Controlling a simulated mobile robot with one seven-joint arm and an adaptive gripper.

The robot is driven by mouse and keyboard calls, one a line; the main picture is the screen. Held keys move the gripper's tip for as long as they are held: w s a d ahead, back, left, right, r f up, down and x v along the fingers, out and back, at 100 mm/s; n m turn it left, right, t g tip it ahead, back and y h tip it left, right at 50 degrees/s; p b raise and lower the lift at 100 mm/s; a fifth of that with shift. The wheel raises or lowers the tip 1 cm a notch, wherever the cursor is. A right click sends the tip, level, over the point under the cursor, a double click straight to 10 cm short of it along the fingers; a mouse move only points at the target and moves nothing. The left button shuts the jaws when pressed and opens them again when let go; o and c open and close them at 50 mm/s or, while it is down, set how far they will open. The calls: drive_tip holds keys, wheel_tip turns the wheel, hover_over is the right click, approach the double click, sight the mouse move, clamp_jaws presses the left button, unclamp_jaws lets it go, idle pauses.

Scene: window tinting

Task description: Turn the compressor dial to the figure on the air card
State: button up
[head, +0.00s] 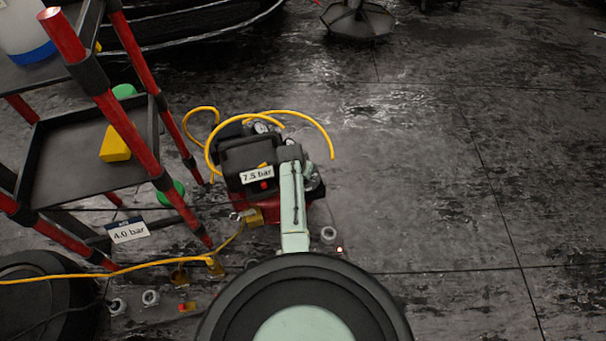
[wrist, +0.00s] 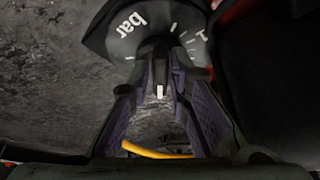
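The compressor (head: 250,156) stands on the floor in the middle of the head view. It is black over a red base, and its white label reads "7.5 bar". The air card (head: 128,230) at the lower left of the rack reads "4.0 bar". My gripper reaches the compressor's right side, with its fingertips hidden in the head view. In the wrist view my gripper (wrist: 161,85) has its fingers on both sides of the dark dial knob (wrist: 157,54), with no clear gap seen. A white mark shows between the fingertips. The dial face (wrist: 150,28) shows "bar" and white tick marks.
A red-and-black rack (head: 95,160) stands close on the left, with a yellow block (head: 115,144) on its shelf. A yellow hose (head: 325,130) loops over the compressor. Small fittings (head: 150,297) lie on the floor at lower left. The floor to the right is clear.

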drive_tip(key=shift+o, duration=1.4)
drive_tip(key=v, duration=1.2)
